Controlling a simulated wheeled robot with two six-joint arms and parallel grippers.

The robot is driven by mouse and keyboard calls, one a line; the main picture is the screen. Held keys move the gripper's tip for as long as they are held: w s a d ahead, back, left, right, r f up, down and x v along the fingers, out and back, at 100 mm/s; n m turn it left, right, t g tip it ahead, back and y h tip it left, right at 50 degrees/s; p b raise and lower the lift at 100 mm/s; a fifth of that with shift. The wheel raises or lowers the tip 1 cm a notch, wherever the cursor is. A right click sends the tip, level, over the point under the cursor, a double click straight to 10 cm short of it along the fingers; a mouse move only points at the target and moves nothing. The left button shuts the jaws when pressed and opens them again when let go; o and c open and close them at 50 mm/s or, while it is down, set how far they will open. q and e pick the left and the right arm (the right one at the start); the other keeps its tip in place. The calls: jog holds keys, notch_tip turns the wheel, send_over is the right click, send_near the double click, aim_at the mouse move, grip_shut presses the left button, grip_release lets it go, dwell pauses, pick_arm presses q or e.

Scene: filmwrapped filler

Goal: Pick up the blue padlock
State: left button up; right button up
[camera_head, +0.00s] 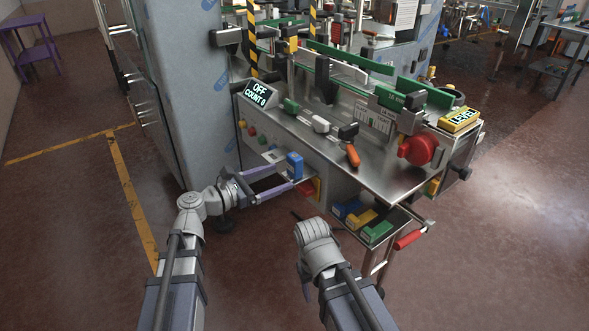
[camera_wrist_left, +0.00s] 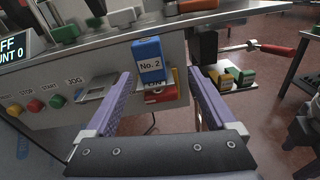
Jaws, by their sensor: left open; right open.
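The blue padlock (camera_head: 295,165) has a white "No. 2" label, readable in the left wrist view (camera_wrist_left: 150,62). It is at the front face of the metal machine, below the worktop edge. My left gripper (camera_head: 284,178) is open, its two purple fingers pointing at the padlock. In the left wrist view the padlock is between the finger lines, with a gap on each side. A red block (camera_wrist_left: 160,88) shows just below it. My right gripper (camera_head: 304,280) is low in the head view, away from the padlock, its jaws mostly hidden by its wrist.
The machine's worktop (camera_head: 395,175) overhangs above the padlock. Push buttons (camera_wrist_left: 35,106) are left of it. A tray with blue, yellow and green blocks (camera_head: 378,232) and a red-handled lever (camera_head: 408,239) lie to the right. The floor in front is clear.

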aim_at(290, 161)
pick_arm(q)
jog(key=shift+w+d+r+n+t+h, duration=0.2)
jog(key=shift+w+d+r+n, duration=0.2)
jog(key=shift+w, duration=0.15)
jog(key=shift+w+d+r+n+t+h, duration=0.1)
jog(key=shift+w+d+r+n+t, duration=0.1)
jog(key=shift+w+d+r+n, duration=0.25)
jog(key=shift+w+d, duration=0.2)
jog(key=shift+w, duration=0.25)
jog(key=x, duration=0.4)
jog(key=shift+w+r+p, duration=0.15)
jog(key=shift+w+p, duration=0.05)
jog(key=shift+p, duration=0.15)
jog(key=shift+c, duration=0.2)
grip_shut()
